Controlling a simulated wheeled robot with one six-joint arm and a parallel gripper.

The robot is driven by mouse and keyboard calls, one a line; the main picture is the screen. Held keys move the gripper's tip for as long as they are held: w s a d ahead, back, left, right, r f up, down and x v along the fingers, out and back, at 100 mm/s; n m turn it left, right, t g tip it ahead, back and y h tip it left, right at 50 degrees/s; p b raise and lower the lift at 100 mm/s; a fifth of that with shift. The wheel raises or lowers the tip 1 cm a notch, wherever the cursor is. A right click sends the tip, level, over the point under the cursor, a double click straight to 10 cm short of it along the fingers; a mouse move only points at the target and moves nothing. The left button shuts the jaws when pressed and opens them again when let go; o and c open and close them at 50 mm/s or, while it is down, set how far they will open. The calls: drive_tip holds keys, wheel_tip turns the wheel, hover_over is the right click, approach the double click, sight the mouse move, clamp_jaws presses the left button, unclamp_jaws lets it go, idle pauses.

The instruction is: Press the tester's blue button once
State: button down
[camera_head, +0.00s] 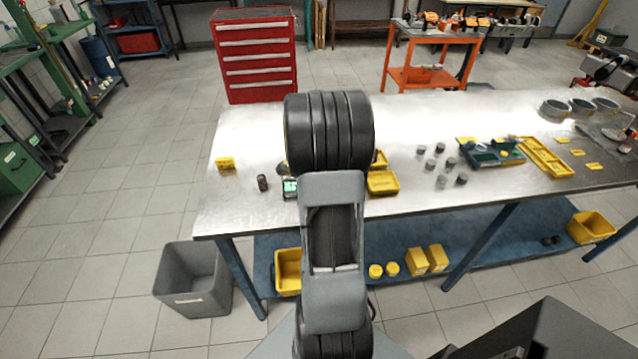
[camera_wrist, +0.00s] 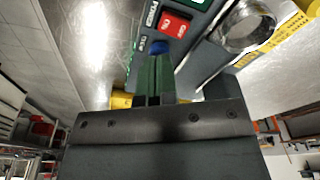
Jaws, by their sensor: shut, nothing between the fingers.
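The tester (camera_wrist: 205,50) is a grey-blue box that fills the upper middle of the wrist view. It carries a red button (camera_wrist: 175,25) with white lettering and a small round blue button (camera_wrist: 159,47) below it. My gripper (camera_wrist: 158,58) is shut and empty, with its green fingers pointing at the blue button. The fingertips overlap the lower edge of the blue button in this view; I cannot tell whether they touch it. In the head view, only a corner of the tester (camera_head: 291,188) shows beside my arm, which hides the rest and the gripper.
A round metal cup (camera_wrist: 246,25) sits by the tester's right side, near a yellow label. On the metal table (camera_head: 240,205) are a dark cylinder (camera_head: 263,183), a yellow block (camera_head: 225,164), a yellow bin (camera_head: 382,182) and several small grey cylinders right of my arm.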

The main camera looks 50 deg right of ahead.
drive_tip(key=shift+f+b, duration=0.3)
drive_tip(key=shift+f, duration=0.35)
drive_tip(key=shift+r, duration=0.15)
drive_tip(key=shift+r+p, duration=2.05)
drive_tip(key=shift+r, duration=0.9)
